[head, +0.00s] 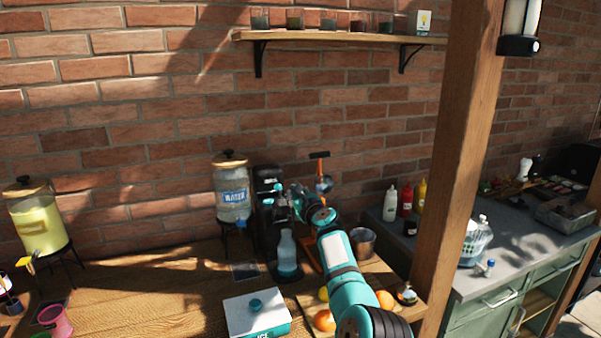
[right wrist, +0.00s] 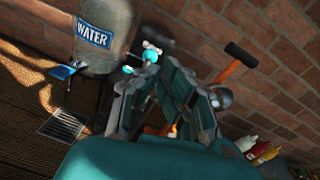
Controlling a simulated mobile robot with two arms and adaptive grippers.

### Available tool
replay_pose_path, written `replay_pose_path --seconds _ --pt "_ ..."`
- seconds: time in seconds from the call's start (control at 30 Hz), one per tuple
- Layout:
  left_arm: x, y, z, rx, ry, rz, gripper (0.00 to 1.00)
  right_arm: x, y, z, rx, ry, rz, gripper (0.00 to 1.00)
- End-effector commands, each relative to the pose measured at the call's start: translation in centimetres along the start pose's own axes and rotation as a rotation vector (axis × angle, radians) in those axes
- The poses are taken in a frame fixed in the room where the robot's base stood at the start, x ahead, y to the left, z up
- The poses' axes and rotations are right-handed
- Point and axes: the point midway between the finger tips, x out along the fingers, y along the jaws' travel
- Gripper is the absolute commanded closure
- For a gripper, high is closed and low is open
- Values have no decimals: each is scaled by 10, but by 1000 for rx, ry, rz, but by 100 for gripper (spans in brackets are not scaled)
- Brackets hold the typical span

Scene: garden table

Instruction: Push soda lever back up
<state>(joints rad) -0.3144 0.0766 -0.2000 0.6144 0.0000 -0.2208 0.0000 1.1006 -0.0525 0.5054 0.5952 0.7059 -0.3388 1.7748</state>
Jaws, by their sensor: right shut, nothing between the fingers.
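The black soda machine (head: 266,230) stands on the wooden table against the brick wall, right of the water dispenser. A clear bluish bottle (head: 287,252) stands upright in its front. My right gripper (head: 283,190) is shut and empty at the upper right front of the machine. In the right wrist view, small light-teal parts show near the fingers, in front of a dark body; I cannot tell which part is the lever or whether the fingers touch it. The lever's position is unclear in the head view too. My left gripper is not in view.
The water dispenser (head: 232,195) stands close on the left. An orange press with a black handle (head: 319,155) stands close on the right. A white and teal ice box (head: 257,314) and oranges (head: 324,320) lie in front. A wooden post (head: 455,150) rises farther right.

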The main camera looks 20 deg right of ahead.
Motion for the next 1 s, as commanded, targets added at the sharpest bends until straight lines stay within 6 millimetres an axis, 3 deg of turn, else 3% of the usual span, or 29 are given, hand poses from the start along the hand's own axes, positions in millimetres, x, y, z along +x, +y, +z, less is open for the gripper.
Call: replay_pose_path --seconds 0.03,0.17,0.43,0.73,1.0 --pt "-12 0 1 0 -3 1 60 -3 0 9 0 4 2 100" --pt "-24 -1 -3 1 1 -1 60 -12 -5 30 1 1 2 100" --pt "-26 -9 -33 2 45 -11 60 -26 -12 61 1 1 2 100" --pt "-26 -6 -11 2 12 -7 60 -31 -14 68 1 5 3 100" --pt "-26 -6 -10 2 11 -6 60 -30 -15 68 1 4 3 100"
